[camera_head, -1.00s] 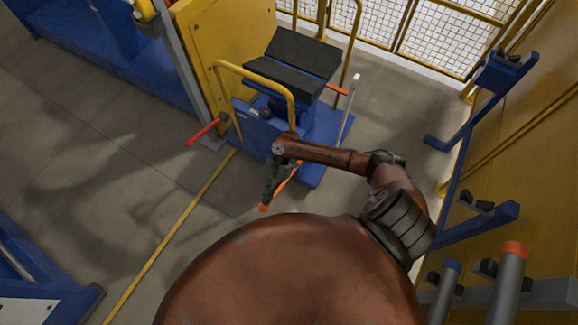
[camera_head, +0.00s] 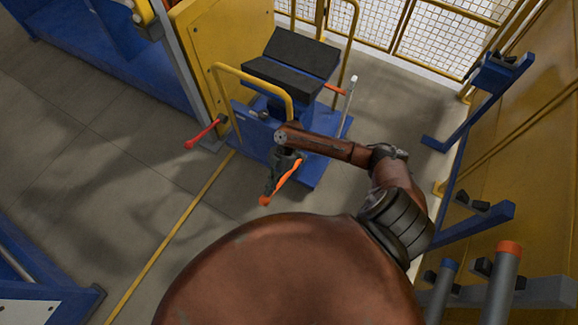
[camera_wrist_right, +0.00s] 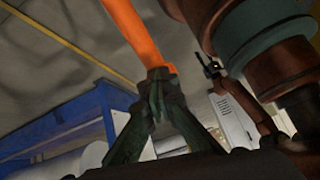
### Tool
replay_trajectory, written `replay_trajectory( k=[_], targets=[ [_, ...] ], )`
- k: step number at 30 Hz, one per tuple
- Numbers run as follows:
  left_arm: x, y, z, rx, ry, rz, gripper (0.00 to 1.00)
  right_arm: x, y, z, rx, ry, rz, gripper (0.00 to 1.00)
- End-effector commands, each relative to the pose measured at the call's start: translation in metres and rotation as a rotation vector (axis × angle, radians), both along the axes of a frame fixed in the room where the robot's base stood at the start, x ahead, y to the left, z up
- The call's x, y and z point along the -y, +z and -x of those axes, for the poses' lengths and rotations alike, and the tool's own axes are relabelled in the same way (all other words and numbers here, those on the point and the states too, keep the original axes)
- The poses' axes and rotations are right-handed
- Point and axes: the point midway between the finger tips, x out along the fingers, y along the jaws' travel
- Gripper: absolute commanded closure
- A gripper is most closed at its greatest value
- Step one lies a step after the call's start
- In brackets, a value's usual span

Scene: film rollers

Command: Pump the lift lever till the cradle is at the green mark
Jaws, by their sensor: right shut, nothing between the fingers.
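The black V-shaped cradle (camera_head: 290,65) sits on top of the blue lift cart. An orange lever (camera_head: 289,177) slants down from the cart toward the front; its end shows below my right gripper. My right gripper (camera_head: 270,190) is shut and lies along the left side of the lever. In the right wrist view, the shut fingertips (camera_wrist_right: 158,85) meet or overlap the end of the orange lever (camera_wrist_right: 132,35); I cannot tell whether they touch. A pale upright post (camera_head: 347,108) and a small orange pointer (camera_head: 335,89) stand beside the cradle. I cannot make out a green mark. My left gripper is not in view.
A yellow handrail (camera_head: 255,75) curves over the cart's left side. A red-tipped lever (camera_head: 203,134) sticks out left of it. A blue rack (camera_head: 480,225) with rollers (camera_head: 505,285) stands at the right.

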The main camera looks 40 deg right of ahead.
Motion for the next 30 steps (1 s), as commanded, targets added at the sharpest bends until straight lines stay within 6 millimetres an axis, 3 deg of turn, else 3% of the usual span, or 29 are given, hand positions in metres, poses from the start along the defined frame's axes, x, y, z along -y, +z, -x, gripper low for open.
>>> replay_trajectory(
  k=[1, 13, 30],
  targets=[
    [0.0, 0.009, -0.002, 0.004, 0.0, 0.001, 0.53, 0.004, 0.014, -0.002, 0.001, 0.001, 0.0, 1.0],
    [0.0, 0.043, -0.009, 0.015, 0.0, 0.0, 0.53, 0.035, 0.078, -0.015, 0.0, 0.001, -0.001, 1.0],
    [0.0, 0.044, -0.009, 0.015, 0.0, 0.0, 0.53, 0.039, 0.083, -0.016, -0.001, 0.001, -0.003, 1.0]
  ],
)
